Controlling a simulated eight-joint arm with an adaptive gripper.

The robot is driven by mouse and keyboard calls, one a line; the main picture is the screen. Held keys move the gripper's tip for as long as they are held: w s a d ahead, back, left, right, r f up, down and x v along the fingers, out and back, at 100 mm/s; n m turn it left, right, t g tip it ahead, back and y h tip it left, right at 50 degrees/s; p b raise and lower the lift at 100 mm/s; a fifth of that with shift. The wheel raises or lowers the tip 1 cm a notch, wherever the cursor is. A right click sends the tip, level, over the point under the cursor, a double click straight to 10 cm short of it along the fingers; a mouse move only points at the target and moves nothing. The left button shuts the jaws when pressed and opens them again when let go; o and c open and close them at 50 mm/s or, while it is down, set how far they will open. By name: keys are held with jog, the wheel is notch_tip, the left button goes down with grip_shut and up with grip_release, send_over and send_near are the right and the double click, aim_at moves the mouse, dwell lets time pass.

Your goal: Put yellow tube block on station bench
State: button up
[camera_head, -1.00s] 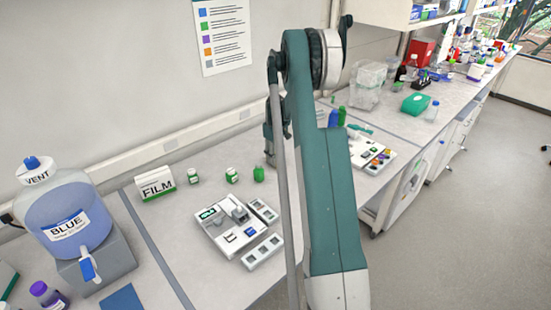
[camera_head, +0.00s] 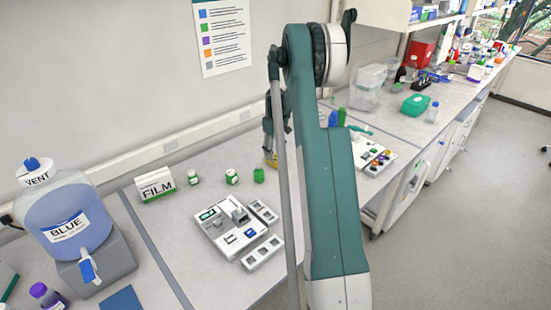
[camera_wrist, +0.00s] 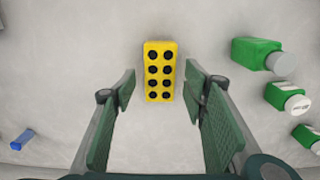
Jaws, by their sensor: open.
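The yellow tube block (camera_wrist: 160,70), with two rows of dark round holes, sits on the pale bench top in the wrist view. My gripper (camera_wrist: 160,88) is open, its green-padded fingers on either side of the block's line and apart from it; the block shows between and beyond the fingertips. The station bench (camera_head: 150,215) is the pale worktop along the wall.
A white device (camera_head: 225,228), FILM box (camera_head: 155,186) and blue carboy (camera_head: 68,212) stand on the bench.

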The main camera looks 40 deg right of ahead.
notch_tip(320, 180, up, 9)
jog(key=shift+f, duration=0.2)
dwell(0.3)
dwell(0.4)
jog(key=s+a+r+t, duration=0.1)
jog(key=s+a+r, duration=0.3)
jog(key=a+r, duration=0.45)
jog(key=s+a+r+t+h, duration=0.1)
jog(key=s+a+r, duration=0.3)
jog(key=a, duration=0.8)
jog(key=s+a+r+t, duration=0.1)
jog(key=s+a+r, duration=0.2)
jog(key=a+r, duration=0.6)
jog(key=s+a+t, duration=0.2)
jog(key=s+a, duration=1.1)
jog(key=a, duration=0.2)
jog(key=s+a+f+t+y, duration=0.1)
jog(key=s+a+f+t, duration=0.1)
jog(key=s+a+f, duration=0.3)
jog(key=s+a, duration=0.4)
jog(key=s, duration=0.4)
jog(key=shift+a, duration=0.25)
